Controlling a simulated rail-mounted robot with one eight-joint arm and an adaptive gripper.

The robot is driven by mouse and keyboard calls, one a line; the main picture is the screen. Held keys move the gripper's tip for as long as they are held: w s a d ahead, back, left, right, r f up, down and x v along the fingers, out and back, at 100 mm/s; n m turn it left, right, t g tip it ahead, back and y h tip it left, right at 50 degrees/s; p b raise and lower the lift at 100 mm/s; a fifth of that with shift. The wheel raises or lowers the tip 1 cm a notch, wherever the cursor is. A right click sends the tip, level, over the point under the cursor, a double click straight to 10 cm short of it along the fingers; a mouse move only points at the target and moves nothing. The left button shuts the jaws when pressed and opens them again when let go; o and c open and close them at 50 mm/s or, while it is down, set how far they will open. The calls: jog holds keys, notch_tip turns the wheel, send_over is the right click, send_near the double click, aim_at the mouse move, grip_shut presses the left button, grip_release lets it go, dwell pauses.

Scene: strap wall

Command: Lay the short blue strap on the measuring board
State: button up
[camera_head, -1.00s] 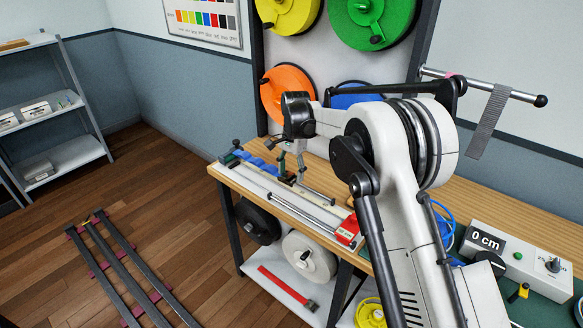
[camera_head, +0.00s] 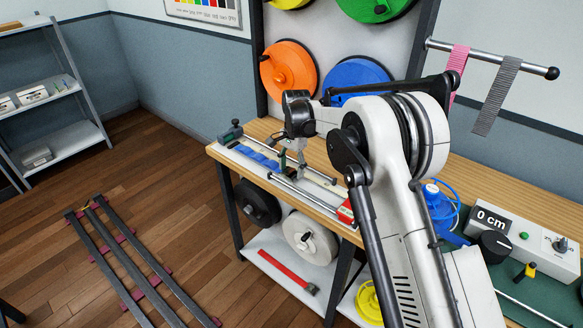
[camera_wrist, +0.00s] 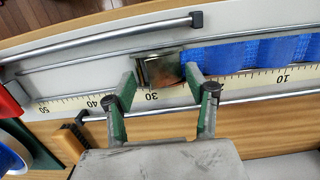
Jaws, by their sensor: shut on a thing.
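The short blue strap (camera_head: 257,158) lies stretched along the measuring board (camera_head: 318,188) in the head view. In the wrist view the strap (camera_wrist: 255,55) runs to the right along the printed scale, flat but slightly rippled. A dark shiny metal piece (camera_wrist: 160,68) sits at its near end, around the 30 mark. My gripper (camera_wrist: 160,76) has its green fingers on either side of this piece and is shut on it, low over the board. In the head view my gripper (camera_head: 286,166) is partly hidden by my arm. The strap's far end is outside the wrist view.
Metal rods (camera_wrist: 110,38) run along the board, and a red block (camera_head: 346,212) stands at its right end. A control box with a 0 cm display (camera_head: 490,218) stands on the bench at right. Pink (camera_head: 459,65) and grey (camera_head: 497,95) straps hang from a bar.

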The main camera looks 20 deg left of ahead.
jog(key=o, duration=1.5)
jog(key=shift+c, duration=0.2)
jog(key=shift+r, duration=0.15)
notch_tip(320, 180, up, 12)
jog(key=w, duration=0.1)
jog(key=shift+d, duration=0.2)
